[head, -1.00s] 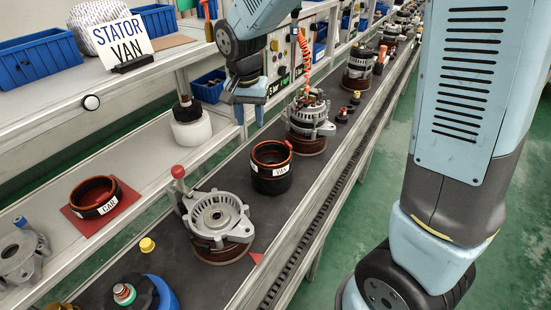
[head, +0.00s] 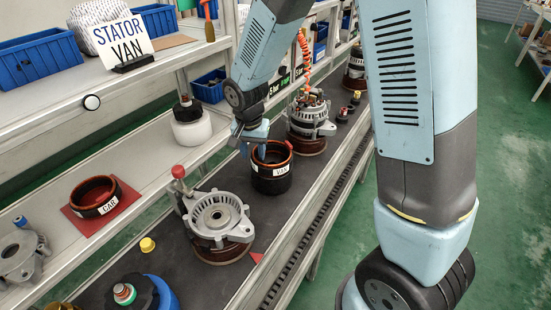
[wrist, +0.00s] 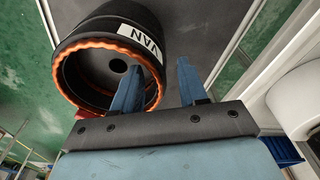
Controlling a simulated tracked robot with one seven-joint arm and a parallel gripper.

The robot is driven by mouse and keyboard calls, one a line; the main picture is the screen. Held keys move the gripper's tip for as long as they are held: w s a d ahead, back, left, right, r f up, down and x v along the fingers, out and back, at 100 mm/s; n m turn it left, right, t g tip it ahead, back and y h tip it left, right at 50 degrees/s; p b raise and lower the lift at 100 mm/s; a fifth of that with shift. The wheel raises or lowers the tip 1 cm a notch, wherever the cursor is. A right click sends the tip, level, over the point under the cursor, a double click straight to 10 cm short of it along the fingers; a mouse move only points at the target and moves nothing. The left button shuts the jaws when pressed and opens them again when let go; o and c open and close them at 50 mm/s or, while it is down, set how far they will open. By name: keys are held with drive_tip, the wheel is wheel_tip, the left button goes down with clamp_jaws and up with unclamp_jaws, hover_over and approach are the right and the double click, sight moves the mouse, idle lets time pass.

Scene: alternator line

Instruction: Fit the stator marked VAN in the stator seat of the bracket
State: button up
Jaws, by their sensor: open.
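The stator marked VAN (head: 271,179) is a black ring with an orange inner rim, standing on the dark conveyor; its white label faces the front. In the wrist view the VAN stator (wrist: 82,40) lies at the upper left. My gripper (head: 253,150) is at the stator's left rim. In the wrist view my gripper (wrist: 158,75) is open, with one blue finger over the stator's opening and the other outside its wall. Nothing is held. The grey bracket (head: 218,218) with its round seat sits on a brown base, nearer than the stator; the seat looks empty.
A stator marked CAR (head: 95,196) lies on a red mat on the left shelf. A red-knobbed lever (head: 179,173) stands beside the bracket. An assembled alternator (head: 309,120) stands beyond the VAN stator. A STATOR VAN sign (head: 122,42) stands on the upper shelf.

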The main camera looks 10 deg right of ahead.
drive_tip(key=shift+f, duration=0.25)
clamp_jaws()
idle(1.4)
